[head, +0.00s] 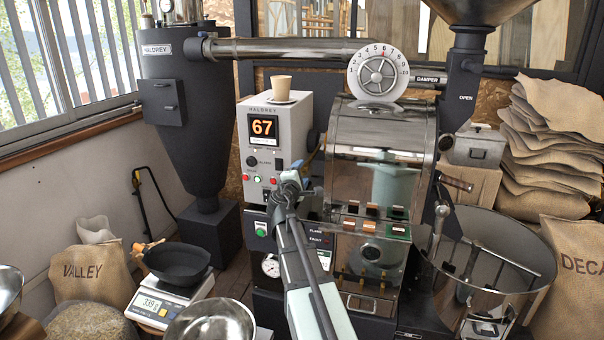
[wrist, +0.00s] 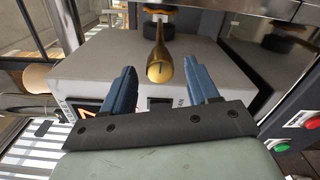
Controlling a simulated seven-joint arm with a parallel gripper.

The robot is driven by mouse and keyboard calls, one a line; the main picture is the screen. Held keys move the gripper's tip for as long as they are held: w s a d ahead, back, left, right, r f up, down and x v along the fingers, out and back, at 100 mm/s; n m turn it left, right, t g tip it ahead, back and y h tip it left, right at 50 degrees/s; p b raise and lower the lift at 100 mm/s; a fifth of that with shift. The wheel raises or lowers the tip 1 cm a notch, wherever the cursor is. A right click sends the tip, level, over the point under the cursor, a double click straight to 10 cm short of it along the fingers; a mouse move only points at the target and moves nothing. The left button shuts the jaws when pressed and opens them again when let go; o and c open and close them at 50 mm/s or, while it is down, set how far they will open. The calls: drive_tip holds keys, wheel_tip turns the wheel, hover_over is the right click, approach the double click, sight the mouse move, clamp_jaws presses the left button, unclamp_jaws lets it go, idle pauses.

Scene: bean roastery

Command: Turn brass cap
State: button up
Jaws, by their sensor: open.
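In the wrist view, a flared brass piece (wrist: 160,68) lies between and just beyond my two blue fingertips, with its rounded end towards me. A narrow stem runs back from it. It is the only brass thing in that view, and I cannot tell for certain that it is the cap. My gripper (wrist: 160,74) is open, one finger on each side of it, with no clear contact. In the head view, my gripper (head: 303,164) is beside the right side of the grey control box (head: 262,118). The brass piece cannot be made out there.
A cup (head: 281,88) stands on the control box. The roaster drum (head: 378,150) is close to the right of my gripper, and a cooling tray (head: 548,280) is further right. A scale (head: 152,308) bearing a black bowl (head: 176,264) is at lower left.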

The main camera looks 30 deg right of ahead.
drive_tip(key=v, duration=1.2)
idle(0.3)
